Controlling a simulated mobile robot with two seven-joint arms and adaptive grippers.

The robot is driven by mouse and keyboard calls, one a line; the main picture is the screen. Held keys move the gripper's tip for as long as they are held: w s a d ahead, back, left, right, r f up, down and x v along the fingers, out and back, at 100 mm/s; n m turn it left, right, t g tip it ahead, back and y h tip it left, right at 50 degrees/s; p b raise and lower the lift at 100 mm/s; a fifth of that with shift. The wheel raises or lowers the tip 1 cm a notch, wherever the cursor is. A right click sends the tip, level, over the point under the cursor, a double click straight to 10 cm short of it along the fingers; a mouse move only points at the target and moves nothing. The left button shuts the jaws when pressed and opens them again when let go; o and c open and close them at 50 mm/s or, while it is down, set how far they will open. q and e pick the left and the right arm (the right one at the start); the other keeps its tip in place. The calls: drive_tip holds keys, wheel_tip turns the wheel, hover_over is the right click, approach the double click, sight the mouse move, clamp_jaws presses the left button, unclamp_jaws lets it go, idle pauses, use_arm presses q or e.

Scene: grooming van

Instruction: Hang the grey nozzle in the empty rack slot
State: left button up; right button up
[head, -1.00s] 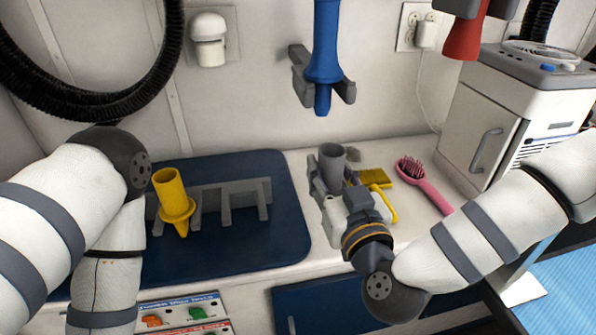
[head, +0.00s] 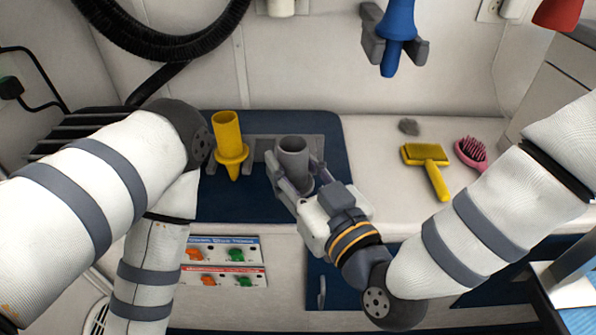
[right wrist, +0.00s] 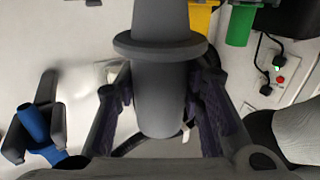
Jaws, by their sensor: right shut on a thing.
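The grey nozzle (head: 293,146) is upright in my right gripper (head: 300,178), whose fingers are shut around its body. The right wrist view shows the nozzle (right wrist: 160,95) between the fingers, with its wide collar above them. The grey rack (head: 262,146) stands over the dark blue mat. The yellow nozzle (head: 228,135) is upright at the rack, left of the grey one. The grey nozzle overlaps the rack's right part in the head view; I cannot tell whether they touch. The empty slot is largely hidden. My left gripper is out of view.
A blue nozzle (head: 397,30) hangs in a wall holder. A green nozzle (right wrist: 240,25) shows in the right wrist view. A yellow brush (head: 425,155) and pink brush (head: 468,151) lie on the counter to the right.

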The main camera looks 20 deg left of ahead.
drive_tip(key=w, duration=0.1)
drive_tip(key=w+f+b, duration=0.1)
drive_tip(key=shift+w+a, duration=0.35)
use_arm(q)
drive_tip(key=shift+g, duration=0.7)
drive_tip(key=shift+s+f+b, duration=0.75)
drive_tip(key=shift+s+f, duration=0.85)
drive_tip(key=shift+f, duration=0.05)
use_arm(e)
drive_tip(key=w+a, duration=0.2)
drive_tip(key=w, duration=0.5)
drive_tip(key=shift+r, duration=0.25)
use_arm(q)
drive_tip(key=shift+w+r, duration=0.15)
use_arm(e)
drive_tip(key=shift+f, duration=0.1)
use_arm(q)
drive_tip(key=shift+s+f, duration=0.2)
use_arm(e)
drive_tip(key=shift+f, duration=0.6)
drive_tip(key=o, duration=2)
